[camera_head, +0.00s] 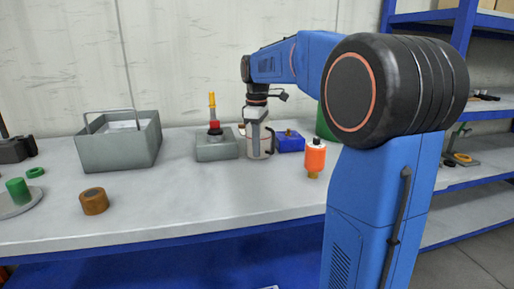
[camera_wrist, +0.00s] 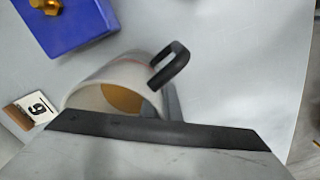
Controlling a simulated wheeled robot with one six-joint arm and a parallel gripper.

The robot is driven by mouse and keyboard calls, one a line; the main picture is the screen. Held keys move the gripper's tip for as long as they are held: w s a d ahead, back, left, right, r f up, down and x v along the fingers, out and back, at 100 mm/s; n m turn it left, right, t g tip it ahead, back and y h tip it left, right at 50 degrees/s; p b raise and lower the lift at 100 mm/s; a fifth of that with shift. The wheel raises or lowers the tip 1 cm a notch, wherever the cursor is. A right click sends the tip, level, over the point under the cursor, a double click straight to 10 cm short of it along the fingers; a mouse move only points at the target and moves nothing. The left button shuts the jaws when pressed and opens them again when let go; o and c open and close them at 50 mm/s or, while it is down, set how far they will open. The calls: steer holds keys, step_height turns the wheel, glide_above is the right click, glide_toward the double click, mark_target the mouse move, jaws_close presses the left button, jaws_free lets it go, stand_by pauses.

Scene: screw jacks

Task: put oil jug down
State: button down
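The oil jug (camera_head: 265,143) is a pale cylinder standing or held at the bench top, below my gripper (camera_head: 256,130). I cannot tell whether its base touches the bench. In the wrist view the jug (camera_wrist: 88,92) shows its open mouth with amber oil inside and a black handle (camera_wrist: 172,66). The grey gripper body with its black edge (camera_wrist: 150,132) covers the near part of the jug. A grey finger part shows beside the handle. The fingertips are mostly hidden, so I cannot tell whether they are closed on the jug.
A blue block (camera_head: 290,141) with a brass fitting is close right of the jug. A grey block with a red and yellow screw (camera_head: 216,146) is left.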

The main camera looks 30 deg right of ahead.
steer(key=shift+f, duration=0.1)
steer(key=c, duration=2)
jaws_free()
